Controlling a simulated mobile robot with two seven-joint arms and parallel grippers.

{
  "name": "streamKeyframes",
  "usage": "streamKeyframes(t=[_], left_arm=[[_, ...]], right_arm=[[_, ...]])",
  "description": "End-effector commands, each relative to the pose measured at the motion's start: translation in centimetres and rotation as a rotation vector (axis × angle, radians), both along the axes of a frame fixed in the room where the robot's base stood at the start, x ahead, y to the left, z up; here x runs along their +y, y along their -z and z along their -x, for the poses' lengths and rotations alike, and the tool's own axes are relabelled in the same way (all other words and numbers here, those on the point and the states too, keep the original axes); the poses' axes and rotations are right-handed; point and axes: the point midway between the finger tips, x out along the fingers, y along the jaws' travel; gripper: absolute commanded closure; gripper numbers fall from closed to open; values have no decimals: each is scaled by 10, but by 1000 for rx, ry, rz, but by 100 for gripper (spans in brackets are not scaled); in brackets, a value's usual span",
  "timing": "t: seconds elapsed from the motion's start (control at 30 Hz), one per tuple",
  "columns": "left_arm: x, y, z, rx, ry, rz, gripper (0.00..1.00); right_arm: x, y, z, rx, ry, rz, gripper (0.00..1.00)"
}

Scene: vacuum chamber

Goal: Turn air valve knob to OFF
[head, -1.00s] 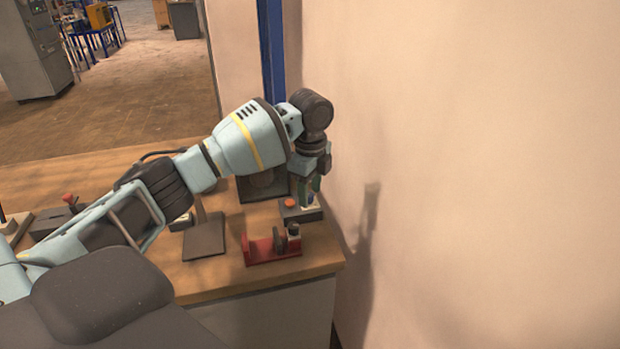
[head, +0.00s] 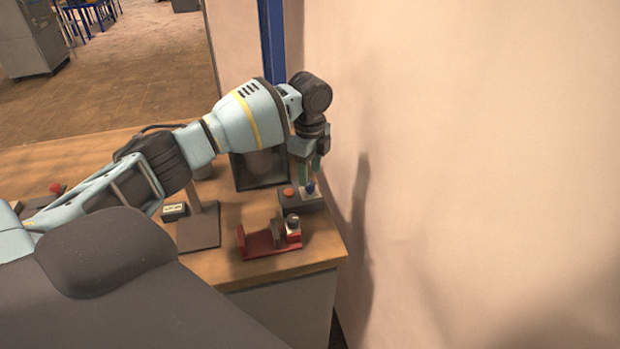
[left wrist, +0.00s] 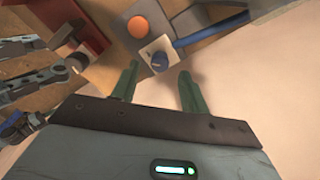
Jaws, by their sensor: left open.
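I cannot tell whether a finger touches the knob. My right gripper is not in view.
A red stand (head: 262,243) with dark parts sits in front of the box. A dark framed unit (head: 258,170) stands behind it. A dark plate (head: 199,230) lies to the left. A bare wall (head: 470,170) rises close on the right.

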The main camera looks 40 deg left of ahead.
Motion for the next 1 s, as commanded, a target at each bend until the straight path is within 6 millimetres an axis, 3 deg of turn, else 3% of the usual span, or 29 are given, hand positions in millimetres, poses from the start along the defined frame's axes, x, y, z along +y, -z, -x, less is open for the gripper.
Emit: streamKeyframes(t=[0.23, 0.6, 0.93, 1.0], left_arm=[[0, 28, 0, 0, 0, -1, 55], [0, 32, 0, -2, 0, 0, 55], [0, 32, 0, -2, 0, 1, 98], [0, 32, 0, -2, 0, 1, 100]], right_arm=[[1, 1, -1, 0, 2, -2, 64], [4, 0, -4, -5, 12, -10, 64], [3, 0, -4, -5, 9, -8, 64], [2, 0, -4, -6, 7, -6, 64]])
